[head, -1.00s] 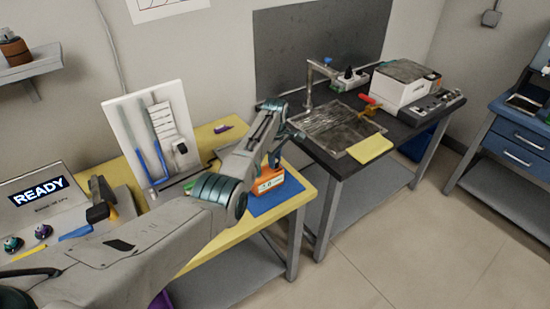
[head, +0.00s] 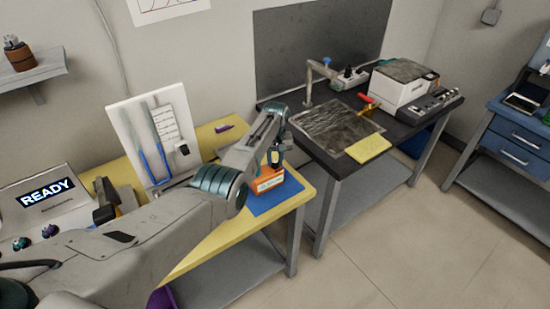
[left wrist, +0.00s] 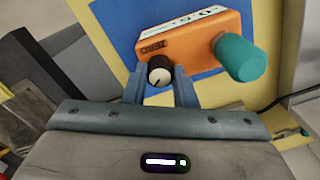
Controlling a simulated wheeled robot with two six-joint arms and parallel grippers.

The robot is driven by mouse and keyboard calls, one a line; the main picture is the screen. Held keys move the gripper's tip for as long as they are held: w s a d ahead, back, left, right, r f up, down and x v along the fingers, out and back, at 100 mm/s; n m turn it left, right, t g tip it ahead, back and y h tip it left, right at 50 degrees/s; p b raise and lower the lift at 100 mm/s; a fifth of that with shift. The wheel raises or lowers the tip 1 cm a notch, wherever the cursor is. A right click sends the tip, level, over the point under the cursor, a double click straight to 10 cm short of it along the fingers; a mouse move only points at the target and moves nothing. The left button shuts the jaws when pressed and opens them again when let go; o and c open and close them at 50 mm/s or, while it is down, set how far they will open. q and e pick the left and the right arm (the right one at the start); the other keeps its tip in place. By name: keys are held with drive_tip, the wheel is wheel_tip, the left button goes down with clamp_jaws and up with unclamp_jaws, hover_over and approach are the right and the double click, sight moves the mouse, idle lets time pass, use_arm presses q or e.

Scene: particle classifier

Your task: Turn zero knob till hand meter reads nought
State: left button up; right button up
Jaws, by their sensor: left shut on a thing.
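The orange hand meter (head: 268,182) sits on a blue mat (head: 284,199) at the right end of the yellow bench. In the left wrist view the meter (left wrist: 190,40) shows a black knob with a pale cap (left wrist: 160,72), a teal cylinder (left wrist: 241,58) and a white display (left wrist: 197,20). The display is tilted and cut by the frame edge, so I cannot read it surely. My left gripper (head: 274,160) is down at the meter. Its two fingers (left wrist: 160,80) stand on either side of the knob, shut on it. My right gripper is out of view.
A white upright board (head: 125,125) with tools stands behind my left arm. A screen (head: 47,193) reading READY is at the left.

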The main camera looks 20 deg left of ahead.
sight(275, 161)
use_arm(q)
drive_tip(key=shift+m, duration=1.2)
drive_tip(key=o, duration=1)
drive_tip(key=shift+r, duration=0.15)
wheel_tip(275, 161, up, 11)
drive_tip(key=b, duration=0.1)
